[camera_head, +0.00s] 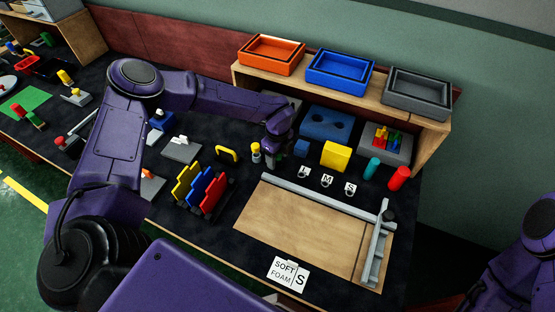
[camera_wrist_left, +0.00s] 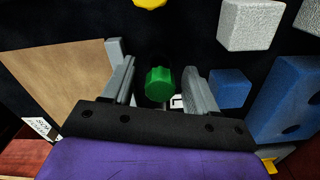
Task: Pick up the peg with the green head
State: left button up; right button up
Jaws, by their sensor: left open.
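The peg with the green head (camera_wrist_left: 160,85) shows in the left wrist view, its head between the two fingers of my left gripper (camera_wrist_left: 157,80). The fingers are apart, with dark gaps on both sides of the head. The peg's lower part is hidden below its head. In the head view my left gripper (camera_head: 274,160) points down among the small objects, and its body hides the green peg. A peg with a yellow head (camera_head: 255,152) stands just left of it; its head also shows at the top of the wrist view (camera_wrist_left: 150,3). My right gripper is out of view.
A blue cube (camera_head: 301,148), a yellow block (camera_head: 336,155) and a blue block with holes (camera_head: 326,121) are to the right. A wooden board with grey rails (camera_head: 300,228) lies in front. Coloured upright plates (camera_head: 203,187) stand front left. Trays sit on the shelf (camera_head: 345,98) behind.

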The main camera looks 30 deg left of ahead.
pick_arm(q)
grip_shut()
jog(key=shift+r, duration=0.1)
